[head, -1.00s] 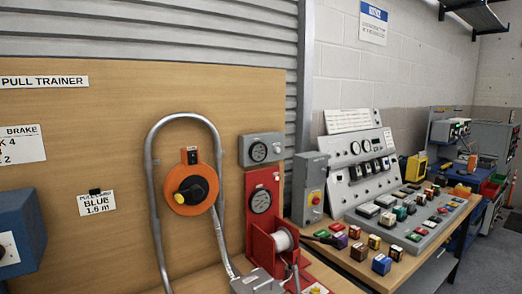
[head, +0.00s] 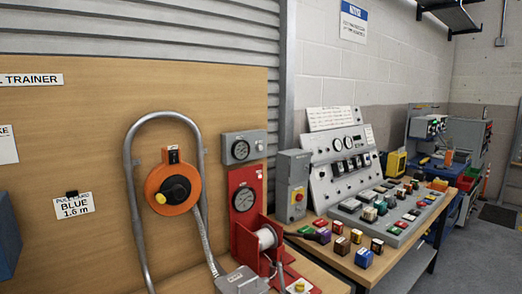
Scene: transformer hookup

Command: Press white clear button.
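A grey sloped console (head: 318,183) with gauges and dark switches stands on the wooden bench at the right. In front of it lies a flat grey button panel with several coloured blocks or buttons. Pale whitish ones show on its left part, one at the front (head: 369,214) and one further left (head: 351,205). They are too small for me to read any label, so I cannot tell which is the clear button. My gripper is not in view.
A plywood board (head: 90,130) with an orange rotary device (head: 160,199) and a bent metal tube fills the left. A red winch-like unit (head: 245,235) stands beside the bench. Loose coloured blocks, one blue (head: 363,258), line the bench front. Floor (head: 475,260) is open at right.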

